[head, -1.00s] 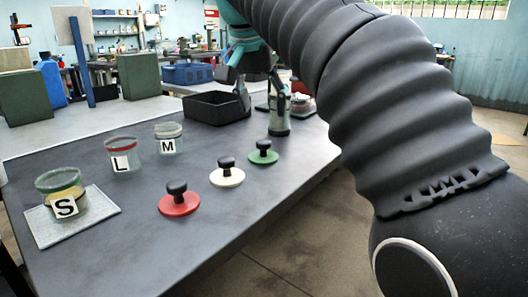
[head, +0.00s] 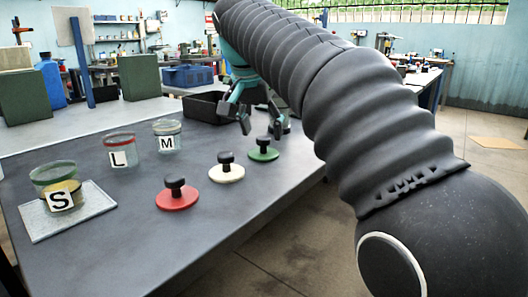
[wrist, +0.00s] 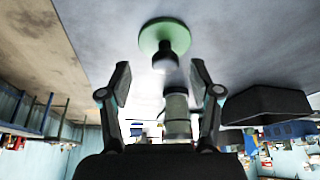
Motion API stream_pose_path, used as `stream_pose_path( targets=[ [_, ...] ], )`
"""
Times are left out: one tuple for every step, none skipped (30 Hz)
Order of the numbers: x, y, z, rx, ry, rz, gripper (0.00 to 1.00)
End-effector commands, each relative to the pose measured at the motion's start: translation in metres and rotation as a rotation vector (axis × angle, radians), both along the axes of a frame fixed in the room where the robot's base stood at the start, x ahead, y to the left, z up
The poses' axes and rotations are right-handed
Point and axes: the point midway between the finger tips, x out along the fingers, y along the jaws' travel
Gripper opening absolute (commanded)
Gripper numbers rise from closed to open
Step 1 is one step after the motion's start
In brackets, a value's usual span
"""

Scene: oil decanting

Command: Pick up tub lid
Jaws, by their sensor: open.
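Three round lids with black knobs lie on the dark table: a red lid (head: 177,200), a white lid (head: 227,176) and a green lid (head: 264,154). My gripper (head: 263,129) is open and empty, just behind and above the green lid in the head view. In the wrist view the green lid (wrist: 150,38) lies beyond the open fingertips (wrist: 161,76), with its knob (wrist: 172,50) toward me. The fingers do not touch it. Three clear tubs stand at the left: S (head: 58,190), L (head: 119,152) and M (head: 167,137).
Tub S stands on a pale square plate (head: 96,205). A black open bin (head: 203,107) is behind the lids, and also shows in the wrist view (wrist: 268,102). A cylindrical container (wrist: 178,112) appears between the fingers, farther off.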

Motion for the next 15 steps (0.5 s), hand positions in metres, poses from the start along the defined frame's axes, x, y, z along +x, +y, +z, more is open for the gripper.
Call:
stream_pose_path(
  targets=[
    [0.004, 0.000, -0.005, -0.001, 0.002, -0.001, 0.63],
    [0.006, -0.001, -0.008, -0.001, 0.002, -0.001, 0.63],
    [0.010, -0.001, -0.012, -0.001, 0.002, -0.001, 0.63],
    [0.013, -0.001, -0.016, -0.001, 0.002, -0.001, 0.63],
    [0.016, -0.001, -0.019, -0.002, 0.003, -0.001, 0.63],
    [0.020, -0.002, -0.024, -0.001, 0.003, -0.002, 0.63],
    [0.021, -0.003, -0.029, -0.001, 0.003, -0.002, 0.63],
    [0.022, -0.003, -0.033, -0.001, 0.003, -0.002, 0.63],
    [0.023, -0.004, -0.036, -0.001, 0.002, -0.001, 0.63],
    [0.024, -0.004, -0.038, -0.002, 0.001, -0.001, 0.63],
    [0.025, -0.004, -0.040, -0.001, 0.000, 0.000, 0.63],
    [0.026, -0.004, -0.041, -0.001, 0.000, 0.000, 0.63],
    [0.026, -0.005, -0.041, -0.001, 0.000, 0.000, 0.63],
    [0.026, -0.004, -0.040, -0.001, 0.000, 0.000, 0.63],
    [0.026, -0.004, -0.040, 0.000, 0.000, 0.000, 0.63]
  ],
)
